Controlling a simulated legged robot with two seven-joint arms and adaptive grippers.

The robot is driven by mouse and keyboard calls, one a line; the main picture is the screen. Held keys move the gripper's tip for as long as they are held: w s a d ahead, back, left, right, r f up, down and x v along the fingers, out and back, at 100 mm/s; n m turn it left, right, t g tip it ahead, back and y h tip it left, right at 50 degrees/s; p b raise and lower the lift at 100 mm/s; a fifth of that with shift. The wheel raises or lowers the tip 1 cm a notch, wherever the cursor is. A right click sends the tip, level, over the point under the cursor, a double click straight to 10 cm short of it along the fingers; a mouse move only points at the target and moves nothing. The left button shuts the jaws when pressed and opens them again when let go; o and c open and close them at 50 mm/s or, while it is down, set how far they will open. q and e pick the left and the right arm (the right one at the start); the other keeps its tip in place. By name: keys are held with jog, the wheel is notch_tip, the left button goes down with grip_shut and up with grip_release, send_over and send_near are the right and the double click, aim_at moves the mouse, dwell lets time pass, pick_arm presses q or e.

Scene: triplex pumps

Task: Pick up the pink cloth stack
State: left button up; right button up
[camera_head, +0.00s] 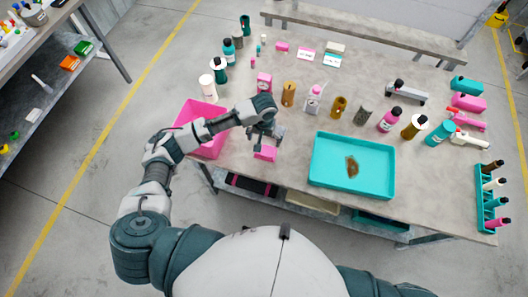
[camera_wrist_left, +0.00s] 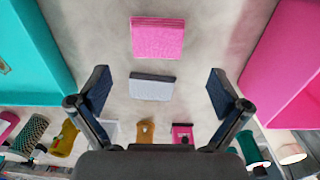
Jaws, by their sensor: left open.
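The pink cloth stack (camera_head: 265,153) lies flat on the table near its front edge, just below my left gripper in the head view. In the left wrist view, the pink cloth stack (camera_wrist_left: 157,38) is fully visible at top centre, beyond the fingertips. My left gripper (camera_head: 265,134) is over the table, with its fingers spread and nothing held. In the left wrist view, the open left gripper (camera_wrist_left: 157,88) has a grey block-like stack (camera_wrist_left: 152,78) showing between its fingers. My right gripper is out of view.
A pink bin (camera_head: 218,151) stands left of the cloth stack, and a teal tray (camera_head: 352,193) with a brown patch stands to the right. Several bottles and containers stand behind, including a pink box (camera_head: 264,82) and a brown bottle (camera_head: 288,94). Bare tabletop surrounds the stack.

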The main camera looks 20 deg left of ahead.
pick_arm(q)
send_over(265, 154)
jog(key=f, duration=0.4)
jog(key=shift+w+d+f, duration=0.3)
jog(key=shift+d+f, duration=0.05)
jog(key=f, duration=0.2)
jog(key=a+f, duration=0.1)
jog(key=f, duration=0.2)
jog(key=shift+s+a+f, duration=0.15)
jog(key=shift+f, duration=0.05)
jog(key=shift+d, duration=0.2)
jog(key=shift+c, duration=0.5)
jog(key=shift+s+d, duration=0.1)
jog(key=shift+d, duration=0.1)
jog(key=c, duration=0.6)
jog(key=shift+a, duration=0.1)
jog(key=shift+a, duration=0.1)
